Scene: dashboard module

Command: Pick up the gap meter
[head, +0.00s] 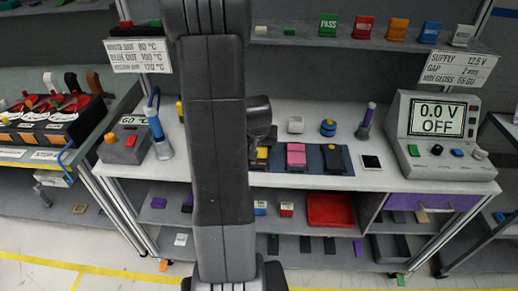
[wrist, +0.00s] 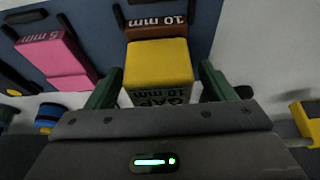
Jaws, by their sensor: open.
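A yellow block (wrist: 158,62) lettered "GAP 10 mm" on its near face shows in the middle of the wrist view and appears to be the gap meter. A brown piece (wrist: 157,26) lettered "10 mm" is at its far end. My gripper (wrist: 160,88) is open, with one green finger on each side of the yellow block. I cannot tell whether they touch it. In the head view the yellow block (head: 262,153) is on the bench just right of my arm, partly hidden by it.
A pink "5 mm" block (wrist: 56,58) lies to the left on the blue mat (wrist: 92,18). In the head view, a black-and-yellow block (head: 333,158) is farther right on the mat. A meter display (head: 440,118) reads "0.0 V OFF" at the bench's right end.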

